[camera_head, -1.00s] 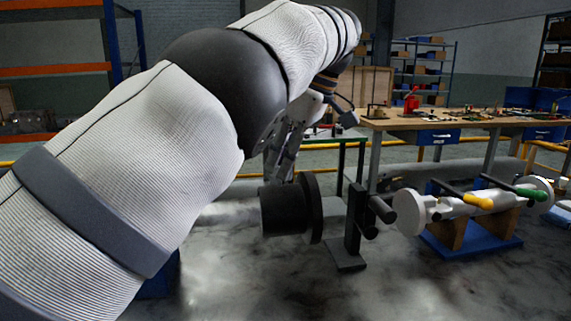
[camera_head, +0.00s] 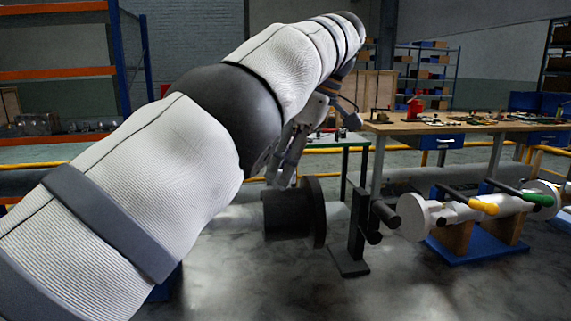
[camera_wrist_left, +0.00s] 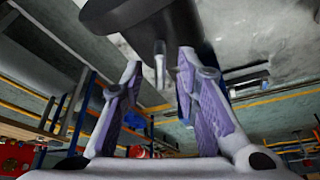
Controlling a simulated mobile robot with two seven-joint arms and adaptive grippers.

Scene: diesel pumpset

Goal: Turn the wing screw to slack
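The wing screw is likely the small pale metal peg (camera_wrist_left: 160,62) standing out from a dark round part (camera_wrist_left: 145,18) in the left wrist view; its wings cannot be made out. My left gripper (camera_wrist_left: 158,78) is open, with its purple-padded fingers apart and the peg's end in line with the gap between the tips. Contact does not show. In the head view my left gripper (camera_head: 287,160) points down just above a black flanged cylinder (camera_head: 290,213), partly hidden by my arm. The screw does not show there. My right gripper is not in view.
A black upright bracket (camera_head: 355,225) stands right of the cylinder. A grey pipe with yellow (camera_head: 483,207) and green (camera_head: 538,199) handles rests on wooden blocks over a blue base (camera_head: 480,248). A wooden workbench (camera_head: 420,127) stands behind. Front floor is clear.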

